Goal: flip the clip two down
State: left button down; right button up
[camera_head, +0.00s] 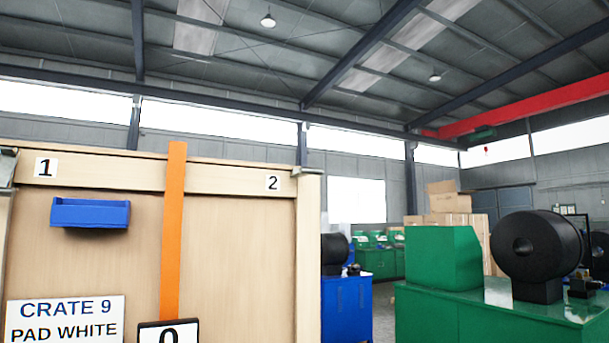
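A large pale wooden crate (240,240) stands upright at the left, with its lower part cut off by the picture's bottom edge. A white label "2" (273,183) sits at its upper right and a label "1" (46,167) at its upper left. A small light fitting (309,171) shows at the top right corner near label 2; I cannot tell whether it is the clip or how it is set. A grey metal fitting (7,168) shows at the top left corner, partly cut off. Neither of my grippers is in view.
An orange strip (173,230) runs down the crate front. A blue bin (90,213) hangs on it, above a "CRATE 9 PAD WHITE" sign (65,320). A blue cabinet (346,305) and a green machine (443,258) with a black roller (560,245) stand to the right.

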aim_at(302, 171)
jog(key=k, duration=0.5)
jog(key=u, duration=0.9)
jog(key=i, duration=0.75)
jog(key=z, duration=0.7)
